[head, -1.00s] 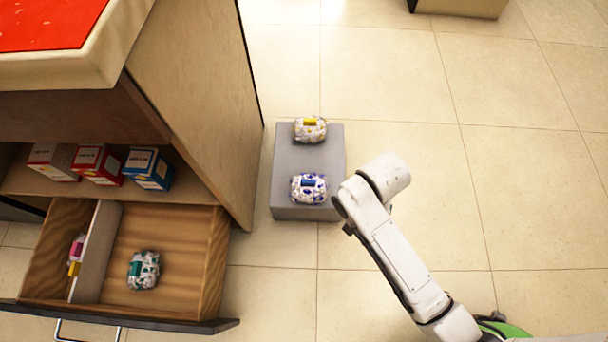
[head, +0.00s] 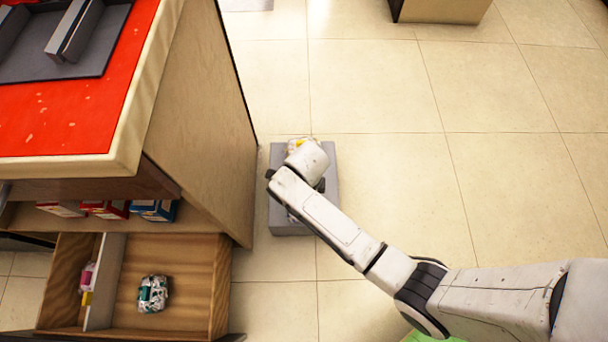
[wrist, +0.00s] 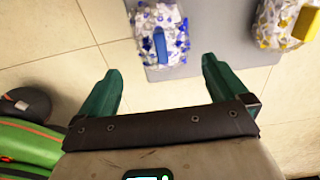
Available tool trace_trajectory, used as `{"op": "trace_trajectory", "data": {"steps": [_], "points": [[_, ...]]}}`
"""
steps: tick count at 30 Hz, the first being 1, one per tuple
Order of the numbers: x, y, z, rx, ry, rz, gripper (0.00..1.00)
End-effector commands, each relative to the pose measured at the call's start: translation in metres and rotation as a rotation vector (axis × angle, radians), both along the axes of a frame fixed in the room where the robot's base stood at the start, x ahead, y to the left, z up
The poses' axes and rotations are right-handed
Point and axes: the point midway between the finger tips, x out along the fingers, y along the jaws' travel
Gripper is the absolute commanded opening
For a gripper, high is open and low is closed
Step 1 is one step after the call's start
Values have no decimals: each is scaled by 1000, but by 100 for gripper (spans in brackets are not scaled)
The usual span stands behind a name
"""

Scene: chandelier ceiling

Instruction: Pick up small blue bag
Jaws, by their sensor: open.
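The small blue bag (wrist: 160,38) is white with blue spots and a blue label. It lies on a grey block (wrist: 201,72) on the floor. In the wrist view it is just beyond the fingertips, roughly between their lines and apart from them. My gripper (wrist: 159,78) has two green fingers, spread wide and empty. In the head view my arm covers the blue bag and the gripper; the grey block (head: 327,203) shows around the arm.
A yellow-labelled bag (wrist: 287,22) lies on the same block, also partly visible in the head view (head: 300,145). At left stands a cabinet (head: 205,110) with an open drawer (head: 200,310) holding a green-labelled bag (head: 153,294) and a pink-labelled one (head: 87,278). The floor right of the block is clear.

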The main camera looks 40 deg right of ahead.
Motion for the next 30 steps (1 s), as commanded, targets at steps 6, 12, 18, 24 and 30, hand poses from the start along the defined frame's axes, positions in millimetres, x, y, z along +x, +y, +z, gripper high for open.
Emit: {"op": "trace_trajectory", "data": {"steps": [6, 12, 18, 24, 30], "points": [[0, 0, -35, 0, 0, 1, 100], [1, 1, -44, 0, -1, 2, 100], [5, 4, -69, 0, -1, 3, 100], [4, 3, -88, -1, -1, 2, 100], [4, 3, -86, 0, -1, 2, 100]]}}
